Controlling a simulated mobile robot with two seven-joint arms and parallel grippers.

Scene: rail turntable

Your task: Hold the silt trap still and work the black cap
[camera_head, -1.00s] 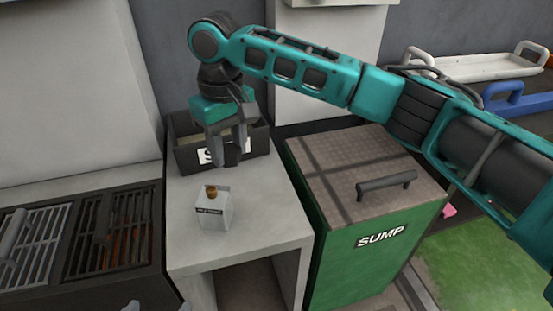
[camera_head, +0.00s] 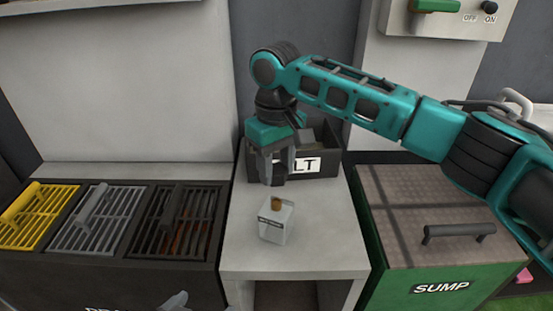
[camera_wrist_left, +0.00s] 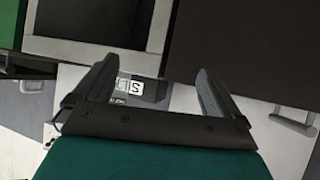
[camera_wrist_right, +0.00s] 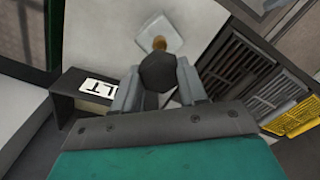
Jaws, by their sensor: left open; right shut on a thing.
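The silt trap (camera_head: 277,222) is a small pale box with a dark label and a bare brown neck on top, standing on the grey bench (camera_head: 248,255). It also shows in the right wrist view (camera_wrist_right: 152,30). My right gripper (camera_head: 275,172) is above and just behind the trap, pointing down. It is shut on the black cap (camera_wrist_right: 157,72), a dark faceted piece held between the fingertips, apart from the neck. My left gripper (camera_wrist_left: 155,85) is open and empty in the left wrist view, away from the trap.
A dark open bin (camera_head: 328,168) with a label ending in "LT" stands behind the trap. Yellow, grey and dark grates (camera_head: 170,225) lie to the left. A green SUMP box (camera_head: 398,285) with a handled lid is on the right. The bench front is clear.

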